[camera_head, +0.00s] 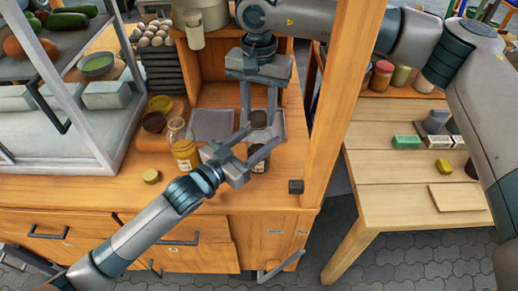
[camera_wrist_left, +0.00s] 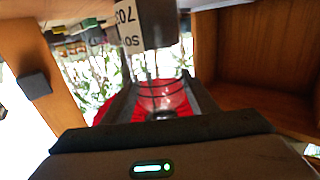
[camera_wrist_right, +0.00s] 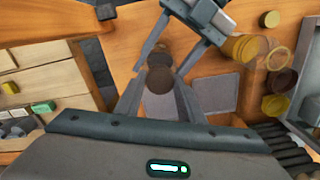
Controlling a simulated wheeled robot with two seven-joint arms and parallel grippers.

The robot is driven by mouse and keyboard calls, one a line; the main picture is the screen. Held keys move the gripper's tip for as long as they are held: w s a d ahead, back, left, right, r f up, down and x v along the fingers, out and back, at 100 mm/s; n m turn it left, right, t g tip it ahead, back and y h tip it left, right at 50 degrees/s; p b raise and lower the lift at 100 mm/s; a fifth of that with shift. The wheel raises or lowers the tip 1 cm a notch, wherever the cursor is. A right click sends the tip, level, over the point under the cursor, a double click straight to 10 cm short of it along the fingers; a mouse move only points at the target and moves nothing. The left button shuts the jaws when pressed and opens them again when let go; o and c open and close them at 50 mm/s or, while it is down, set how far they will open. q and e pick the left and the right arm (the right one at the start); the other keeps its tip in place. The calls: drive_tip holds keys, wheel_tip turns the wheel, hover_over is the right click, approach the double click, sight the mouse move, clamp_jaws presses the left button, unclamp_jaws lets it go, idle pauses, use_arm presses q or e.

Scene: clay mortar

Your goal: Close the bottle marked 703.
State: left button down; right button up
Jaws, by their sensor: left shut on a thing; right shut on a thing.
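The bottle marked 703 (camera_head: 259,166) stands upright at the counter's front. Its printed label (camera_wrist_left: 130,27) shows upside down in the left wrist view. My left gripper (camera_head: 257,150) reaches in from the front left and is shut on the bottle's glass body. My right gripper (camera_head: 258,122) points down from above and is shut on a dark brown lid (camera_head: 258,117) over the bottle. The lid (camera_wrist_right: 158,80) also shows between the fingers in the right wrist view. The fingers hide the bottle's mouth, so I cannot tell whether the lid touches it.
A glass jar with yellow contents (camera_head: 184,150) stands left of my grippers, with a loose tan lid (camera_head: 151,176) near the front edge. Grey trays (camera_head: 212,125) lie behind. A wooden post (camera_head: 345,90) rises close on the right. A glass-sided case (camera_head: 85,125) stands left.

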drive_tip(key=m, duration=0.4)
drive_tip(key=shift+m, duration=0.4)
drive_tip(key=m, duration=1.1)
drive_tip(key=shift+m, duration=0.4)
drive_tip(key=m, duration=1.5)
drive_tip(key=shift+m, duration=0.3)
drive_tip(key=o, duration=1.2)
drive_tip(key=shift+f, duration=0.1)
